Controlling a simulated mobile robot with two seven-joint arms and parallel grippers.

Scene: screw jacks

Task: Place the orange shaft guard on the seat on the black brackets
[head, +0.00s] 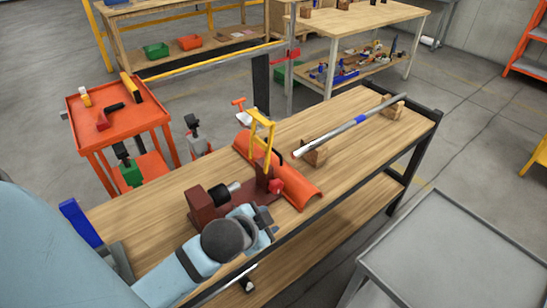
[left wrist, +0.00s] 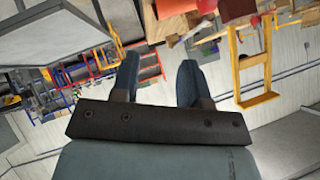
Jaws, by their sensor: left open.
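The orange shaft guard (head: 300,190) is a long curved shell lying on the wooden workbench (head: 345,150) in the head view, partly hidden behind a red-brown fixture. My left gripper (head: 264,219) is at the bench's front edge, just in front of the fixture and short of the guard. Its two fingers (left wrist: 159,82) are apart with nothing between them in the left wrist view. I cannot clearly make out the black brackets or their seat. My right gripper is not in view.
The red-brown fixture (head: 202,208) carries a black cylinder, and a yellow frame (head: 262,133) stands by the guard. A steel shaft (head: 340,134) lies on wooden blocks farther right. An orange cart (head: 116,124) is left, and a grey table (head: 460,260) is front right.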

